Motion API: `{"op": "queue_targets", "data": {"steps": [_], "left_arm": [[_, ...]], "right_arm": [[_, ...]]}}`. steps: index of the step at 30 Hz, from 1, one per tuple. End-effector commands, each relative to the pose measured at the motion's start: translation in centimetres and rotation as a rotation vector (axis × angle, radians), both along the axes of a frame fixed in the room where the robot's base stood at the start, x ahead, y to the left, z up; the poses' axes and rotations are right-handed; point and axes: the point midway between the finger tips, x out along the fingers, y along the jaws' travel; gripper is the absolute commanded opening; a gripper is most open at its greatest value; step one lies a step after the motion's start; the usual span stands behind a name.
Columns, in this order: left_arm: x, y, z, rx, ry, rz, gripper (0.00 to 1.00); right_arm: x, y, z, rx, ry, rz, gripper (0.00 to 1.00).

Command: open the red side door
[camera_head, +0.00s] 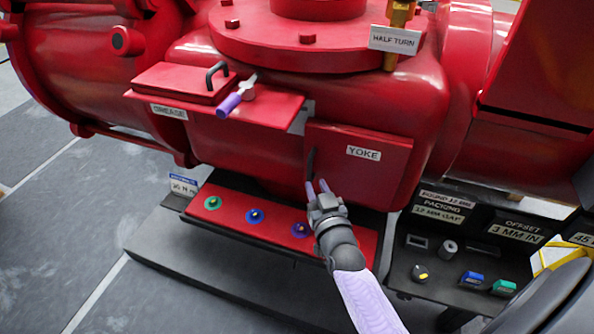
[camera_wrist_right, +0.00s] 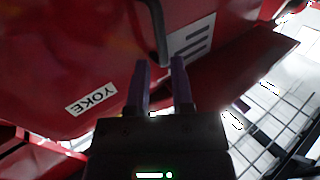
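The red side door (camera_head: 385,168), labelled YOKE, sits on the front of the red machine body. It looks shut or nearly so. Its black bar handle (camera_head: 311,162) is upright near the door's left edge. My right gripper (camera_head: 318,186) is just below the handle, fingers pointing up at it. In the right wrist view, the two purple fingers (camera_wrist_right: 162,75) are apart, with the lower end of the handle (camera_wrist_right: 155,35) at the gap between their tips. I cannot tell whether they touch it. The door also fills the wrist view's left side (camera_wrist_right: 60,60). My left gripper is out of view.
A red ledge (camera_head: 270,110) juts out left of the door, with a purple-handled tool (camera_head: 236,97) on it. Below is a red strip with coloured knobs (camera_head: 255,216). A dark panel with labels and buttons (camera_head: 455,270) stands at right. Grey floor is clear at left.

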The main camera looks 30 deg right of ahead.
Motion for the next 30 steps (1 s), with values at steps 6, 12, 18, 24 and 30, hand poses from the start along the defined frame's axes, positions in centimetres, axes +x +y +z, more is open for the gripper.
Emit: {"op": "queue_targets", "data": {"steps": [6, 12, 18, 24, 30], "left_arm": [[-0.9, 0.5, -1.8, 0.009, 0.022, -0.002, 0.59], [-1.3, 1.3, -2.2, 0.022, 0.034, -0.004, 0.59], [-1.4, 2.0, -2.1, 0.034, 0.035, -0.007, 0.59], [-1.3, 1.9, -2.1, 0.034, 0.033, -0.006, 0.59], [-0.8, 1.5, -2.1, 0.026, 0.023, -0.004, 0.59]], "right_arm": [[4.0, -1.1, -0.4, -0.001, 0.002, 0.001, 0.29], [5.4, -1.5, -0.2, 0.0, 0.003, 0.001, 0.29], [5.5, -1.5, -0.1, 0.0, 0.003, 0.002, 0.29], [5.5, -1.5, -0.1, 0.0, 0.003, 0.002, 0.0], [5.5, -1.5, -0.1, 0.0, 0.004, 0.002, 0.0]]}}
